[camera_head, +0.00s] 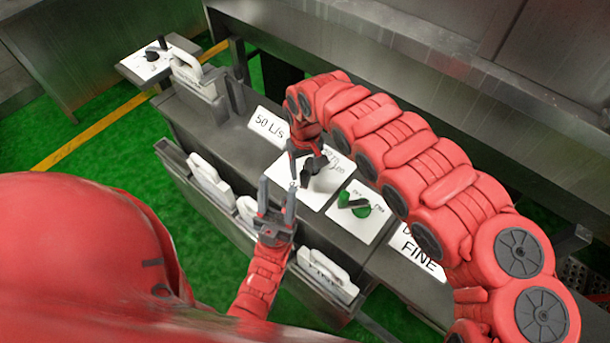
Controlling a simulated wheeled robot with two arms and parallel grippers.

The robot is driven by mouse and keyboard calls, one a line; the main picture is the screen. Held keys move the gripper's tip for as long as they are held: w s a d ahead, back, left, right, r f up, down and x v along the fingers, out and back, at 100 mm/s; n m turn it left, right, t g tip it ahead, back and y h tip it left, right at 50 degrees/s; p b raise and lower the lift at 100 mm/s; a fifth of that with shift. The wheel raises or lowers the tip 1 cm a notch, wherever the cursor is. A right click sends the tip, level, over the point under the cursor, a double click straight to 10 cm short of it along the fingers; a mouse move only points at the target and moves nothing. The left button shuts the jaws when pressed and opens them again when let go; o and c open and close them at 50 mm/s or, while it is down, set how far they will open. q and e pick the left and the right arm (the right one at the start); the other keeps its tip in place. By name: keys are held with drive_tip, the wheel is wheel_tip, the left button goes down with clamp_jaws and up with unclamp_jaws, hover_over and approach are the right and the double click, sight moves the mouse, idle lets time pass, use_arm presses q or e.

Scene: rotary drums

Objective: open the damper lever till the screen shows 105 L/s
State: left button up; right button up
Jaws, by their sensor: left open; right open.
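The screen (266,124) is a white panel that reads 50 L/s, its right side close behind my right arm. The damper lever (307,177) appears as a dark grey handle on a white plate (314,196) with partly hidden lettering. My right gripper (307,164) is open and points down at the lever, with its fingers close around or beside it; contact cannot be told. My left gripper (278,196) is open and empty, in front of the plate and nearer to me.
A green knob (353,206) sits on another white plate to the right. A sign reading FINE (416,254) lies farther right, partly behind my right arm. White handles (208,178) line the bench front. A small knob panel (157,58) stands at the far left, above green floor.

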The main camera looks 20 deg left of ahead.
wheel_tip(320, 180, up, 14)
drive_tip(key=b, duration=0.3)
drive_tip(key=shift+f, duration=0.2)
drive_tip(key=shift+s+f, duration=0.1)
